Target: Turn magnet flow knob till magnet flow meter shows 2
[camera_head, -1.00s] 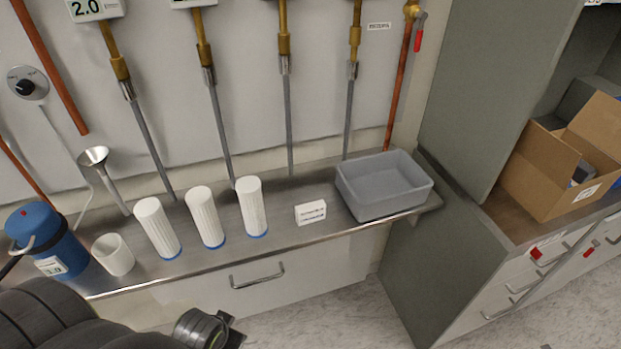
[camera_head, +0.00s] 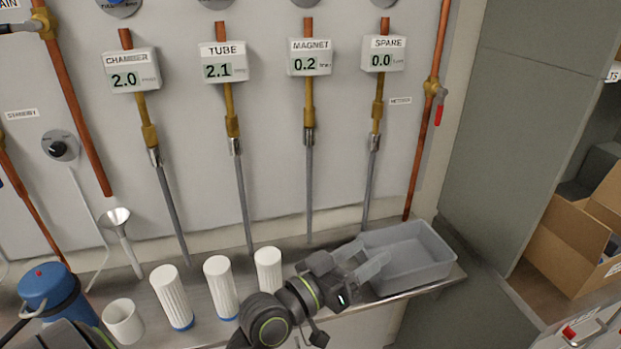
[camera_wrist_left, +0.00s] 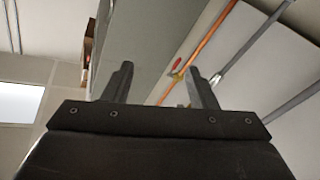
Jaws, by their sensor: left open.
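The magnet flow meter (camera_head: 310,57) is a white box on the wall in the head view and shows 0.2. My left gripper (camera_head: 372,257) is open and empty, low in the head view, below and right of the meter and in front of the grey tub. Its two fingers (camera_wrist_left: 161,80) stand apart in the left wrist view with nothing gripped between them. My right gripper is not in view.
Chamber (camera_head: 131,70) shows 2.0, tube (camera_head: 223,61) 2.1 and spare (camera_head: 383,53) 0.0. White filters (camera_head: 171,297), a cup (camera_head: 123,322), a blue canister (camera_head: 52,294) and a grey tub (camera_head: 418,256) stand on the shelf. A copper pipe (camera_head: 425,120) runs right of the meters.

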